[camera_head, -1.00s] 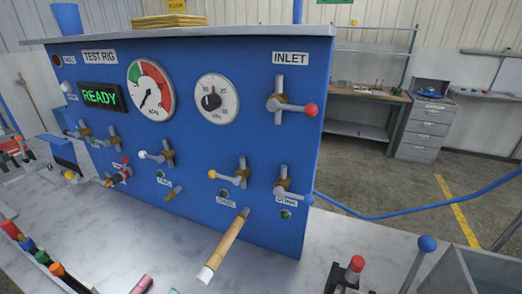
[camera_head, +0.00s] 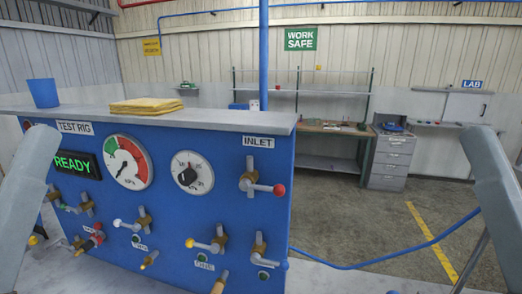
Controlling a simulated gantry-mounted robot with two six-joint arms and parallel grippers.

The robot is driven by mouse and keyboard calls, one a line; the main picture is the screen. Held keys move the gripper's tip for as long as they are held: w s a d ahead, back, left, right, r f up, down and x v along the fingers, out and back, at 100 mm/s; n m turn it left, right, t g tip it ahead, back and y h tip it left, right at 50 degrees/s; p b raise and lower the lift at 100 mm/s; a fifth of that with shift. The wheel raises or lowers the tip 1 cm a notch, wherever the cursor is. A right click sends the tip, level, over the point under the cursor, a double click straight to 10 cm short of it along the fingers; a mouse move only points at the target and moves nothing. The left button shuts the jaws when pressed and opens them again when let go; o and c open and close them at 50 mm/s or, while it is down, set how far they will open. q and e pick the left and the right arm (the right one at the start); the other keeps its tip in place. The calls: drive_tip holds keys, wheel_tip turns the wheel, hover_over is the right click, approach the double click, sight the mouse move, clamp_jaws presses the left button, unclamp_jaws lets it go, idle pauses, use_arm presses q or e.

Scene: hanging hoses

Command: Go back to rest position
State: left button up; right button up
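The blue test rig (camera_head: 108,228) fills the lower left and middle, with its READY display (camera_head: 76,165) lit green. Its front carries two round gauges, the larger one (camera_head: 128,162) with green and red bands, and several valves. The INLET valve has a red-knobbed lever (camera_head: 279,190) pointing right. A tan hose end (camera_head: 219,284) shows at the bottom edge, mostly cut off. Grey links of my own arms rise at the left and right edges.
A blue cup (camera_head: 43,93) and yellow folded cloths (camera_head: 146,105) lie on the rig's top. A blue hose (camera_head: 400,256) runs right from the rig. A shelf bench and a grey drawer cabinet (camera_head: 390,162) stand behind. The floor between is open.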

use_arm(q)
wheel_tip(320, 180, up, 32)
drive_tip(key=p, duration=2.9)
use_arm(e)
wheel_tip(320, 180, up, 32)
